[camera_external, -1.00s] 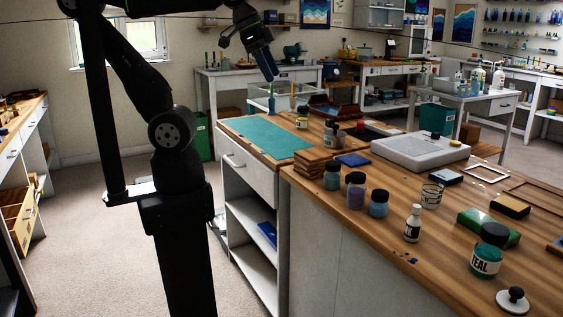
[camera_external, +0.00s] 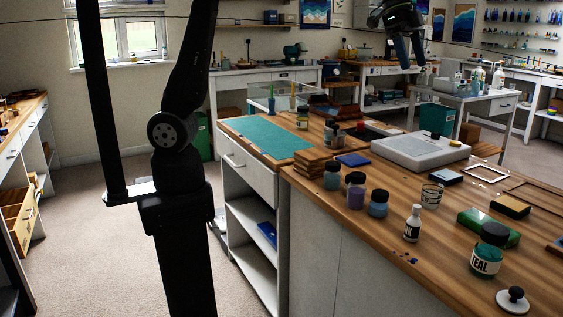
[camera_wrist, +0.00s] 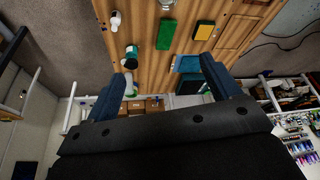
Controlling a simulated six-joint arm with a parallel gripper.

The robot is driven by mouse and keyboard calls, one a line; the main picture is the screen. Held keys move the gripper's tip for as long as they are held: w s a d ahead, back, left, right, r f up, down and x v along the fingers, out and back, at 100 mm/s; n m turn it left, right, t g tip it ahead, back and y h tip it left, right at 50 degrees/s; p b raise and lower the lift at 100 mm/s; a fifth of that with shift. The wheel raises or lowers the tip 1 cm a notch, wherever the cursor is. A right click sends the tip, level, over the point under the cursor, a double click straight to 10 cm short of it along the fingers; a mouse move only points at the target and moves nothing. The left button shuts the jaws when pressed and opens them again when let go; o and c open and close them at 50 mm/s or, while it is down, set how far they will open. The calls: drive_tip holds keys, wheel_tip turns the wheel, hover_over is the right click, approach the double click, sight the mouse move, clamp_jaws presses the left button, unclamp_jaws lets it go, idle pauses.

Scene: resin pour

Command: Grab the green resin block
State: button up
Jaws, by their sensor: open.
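The green resin block (camera_external: 475,221) lies flat on the wooden bench top at the right in the external view, partly covered by the black lid of the TEAL jar. In the wrist view the green block (camera_wrist: 166,34) shows as a green rectangle at the upper middle, beyond the fingertips. My gripper (camera_external: 411,61) is raised high at the top right of the external view, apart from the block. Its two blue fingers are spread wide with nothing between them, as the wrist view of the gripper (camera_wrist: 165,68) also shows.
The TEAL jar (camera_external: 485,262) stands close beside the green block. A dark block with a yellow top (camera_external: 511,206) lies behind it. A white bottle (camera_external: 413,224), a knobbed disc (camera_external: 513,300), jars (camera_external: 355,191) and a wooden frame (camera_external: 540,197) share the bench.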

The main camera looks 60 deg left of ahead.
drive_tip(key=w+d+f+m+g, duration=0.1)
drive_tip(key=w+d+f+m, duration=0.1)
drive_tip(key=w+d+f, duration=0.3)
drive_tip(key=w+d+f+m+g, duration=0.1)
drive_tip(key=w+d+f+m, duration=0.15)
drive_tip(key=d+f, duration=0.4)
hover_over(488, 217)
drive_tip(key=s+a, duration=0.2)
drive_tip(key=f, duration=1.6)
drive_tip(key=shift+w+d+f, duration=0.15)
drive_tip(key=shift+w+f, duration=0.05)
drive_tip(key=shift+f, duration=0.2)
drive_tip(key=shift+x, duration=3.25)
drive_tip(key=shift+s+d+r, duration=0.15)
drive_tip(key=shift+d, duration=0.05)
drive_tip(key=c, duration=1.2)
